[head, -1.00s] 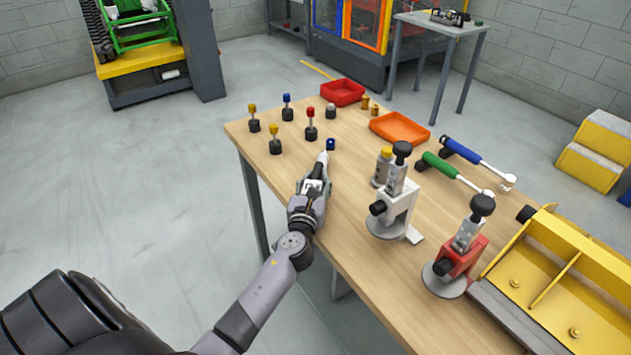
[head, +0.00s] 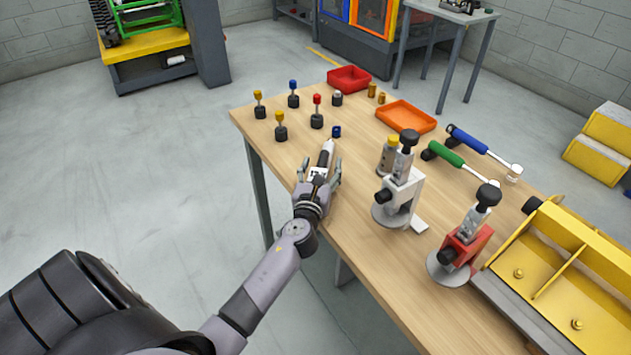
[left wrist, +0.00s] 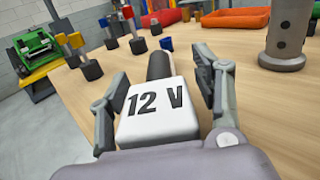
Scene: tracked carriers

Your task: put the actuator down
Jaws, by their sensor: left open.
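The actuator (left wrist: 157,108) has a white body marked "12 V" and a dark rod pointing away from me in the left wrist view. In the head view the actuator (head: 326,152) lies at the table's left side, its pale rod end toward the small blue piece. My left gripper (head: 319,170) is open around it, one finger on each side. In the left wrist view the gripper (left wrist: 163,80) shows a clear gap at the right finger; the left finger is close beside the body. The actuator appears to rest on the wooden table (head: 350,240). My right gripper is out of view.
Several colour-topped pegs (head: 317,112) and a small blue piece (head: 336,131) stand beyond the actuator. A red tray (head: 349,79) and an orange tray (head: 405,117) lie farther back. A white clamp stand (head: 400,198) is to the right. Bare table lies between.

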